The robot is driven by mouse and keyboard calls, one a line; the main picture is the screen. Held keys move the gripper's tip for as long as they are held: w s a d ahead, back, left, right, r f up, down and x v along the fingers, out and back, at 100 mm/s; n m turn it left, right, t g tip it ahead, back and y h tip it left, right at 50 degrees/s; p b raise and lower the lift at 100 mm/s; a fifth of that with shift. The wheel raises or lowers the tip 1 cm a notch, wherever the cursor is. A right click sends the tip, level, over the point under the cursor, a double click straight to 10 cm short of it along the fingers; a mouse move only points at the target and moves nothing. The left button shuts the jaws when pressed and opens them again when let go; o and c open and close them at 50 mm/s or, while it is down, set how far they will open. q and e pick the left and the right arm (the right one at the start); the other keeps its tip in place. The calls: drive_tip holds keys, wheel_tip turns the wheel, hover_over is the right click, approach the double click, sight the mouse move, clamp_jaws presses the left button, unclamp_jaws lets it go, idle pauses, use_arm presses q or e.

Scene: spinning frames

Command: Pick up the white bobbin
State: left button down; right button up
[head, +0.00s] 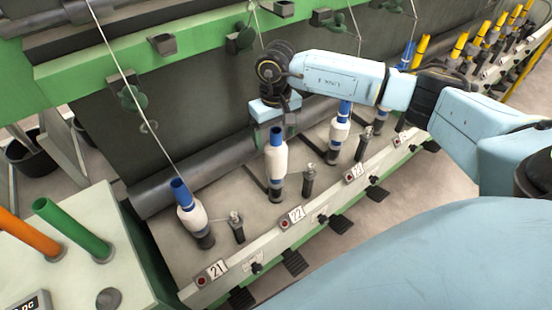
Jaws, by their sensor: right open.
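Several white bobbins on blue tubes stand upright in a row on the spinning frame's rail. One white bobbin (275,162) stands by label 22, below my right gripper. Another white bobbin (191,216) stands by label 21 at the lower left, and a third white bobbin (339,132) is to the right. My right gripper (279,122) points down at the top of the bobbin by label 22. It is open, with its fingers partly hidden; I cannot tell whether they touch the blue tube. My left gripper is out of view.
A pale box (85,285) with an orange tube (28,232) and a green tube (72,229) stands at the left. A thread runs down to the bobbin by label 21. Short dark posts (308,180) stand beside the bobbins. A green beam (180,60) crosses behind.

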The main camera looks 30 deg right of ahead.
sight(276, 145)
wheel_tip(276, 145, down, 5)
drive_tip(key=shift+d+r, duration=0.15)
drive_tip(key=shift+r, duration=0.15)
drive_tip(key=c, duration=1.6)
